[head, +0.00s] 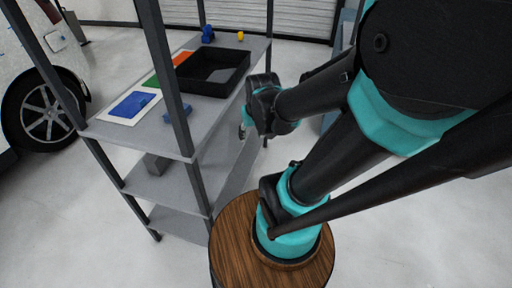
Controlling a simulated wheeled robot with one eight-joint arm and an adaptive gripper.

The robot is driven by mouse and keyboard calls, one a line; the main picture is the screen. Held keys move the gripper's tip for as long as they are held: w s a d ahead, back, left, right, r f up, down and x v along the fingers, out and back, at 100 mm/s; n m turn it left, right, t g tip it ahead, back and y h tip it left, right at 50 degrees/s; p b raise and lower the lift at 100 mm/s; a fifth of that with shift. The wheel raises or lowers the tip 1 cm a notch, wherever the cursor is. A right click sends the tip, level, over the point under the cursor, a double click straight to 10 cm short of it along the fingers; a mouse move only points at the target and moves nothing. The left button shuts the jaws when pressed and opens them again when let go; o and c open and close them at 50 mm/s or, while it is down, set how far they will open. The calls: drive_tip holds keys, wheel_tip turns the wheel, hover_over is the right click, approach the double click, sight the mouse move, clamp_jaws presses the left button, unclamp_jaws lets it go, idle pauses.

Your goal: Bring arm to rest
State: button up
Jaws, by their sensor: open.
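My arm (318,98) fills the right side of the head view, black with teal joints. Its wrist end reaches left to the right side of the grey shelf. My gripper (243,131) shows only as a small part below the wrist, beside the shelf's right edge. It is open and nothing shows in it, though its fingertips are small and partly hidden.
The metal shelf (190,133) has thin dark posts close to my arm. On its top are a black tray (188,86), a blue sheet on white (131,105), a blue block (178,114) and small blue and yellow items. A vehicle wheel (46,116) stands left. Floor is clear at lower right.

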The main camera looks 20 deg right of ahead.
drive_tip(key=s+f, duration=0.1)
drive_tip(key=s, duration=0.1)
drive_tip(key=s+f, duration=0.2)
drive_tip(key=shift+d+f, duration=0.1)
drive_tip(key=shift+d, duration=0.05)
idle(1.8)
